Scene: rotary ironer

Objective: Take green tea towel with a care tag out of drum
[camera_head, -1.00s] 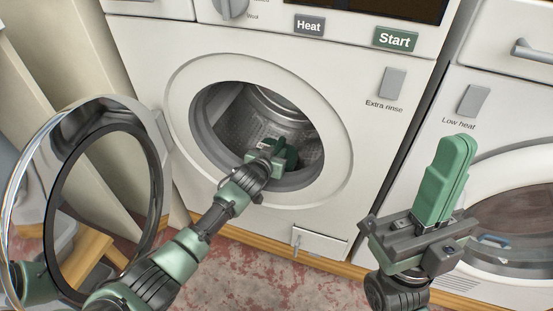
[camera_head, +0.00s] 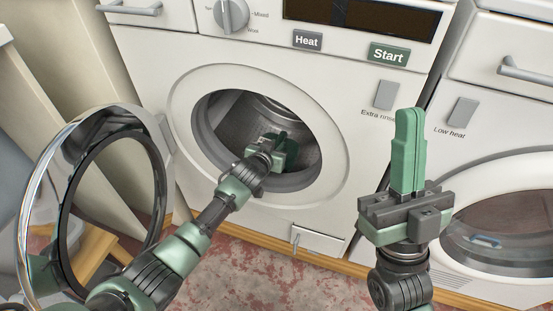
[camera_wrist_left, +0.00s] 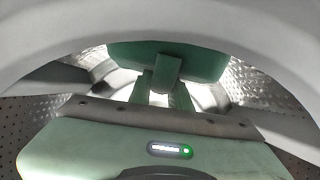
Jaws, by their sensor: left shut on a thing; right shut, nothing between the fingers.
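The washer's drum (camera_head: 240,133) is open, and its round door (camera_head: 62,215) is swung out to the left. My left gripper (camera_head: 280,152) is inside the drum, low and right of its middle. It is shut on a dark green cloth, the tea towel (camera_head: 289,141), mostly hidden by the gripper. In the left wrist view the towel (camera_wrist_left: 205,60) lies across the fingers (camera_wrist_left: 164,75), in front of the metal drum wall. I cannot see a care tag. My right gripper (camera_head: 409,112) is shut and empty, pointing up in front of the washer's right edge.
A second machine with a round door (camera_head: 505,220) stands at the right. The Heat button (camera_head: 307,41), the Start button (camera_head: 389,54) and a knob (camera_head: 231,15) are above the opening. The red-grey floor (camera_head: 265,270) is clear in front.

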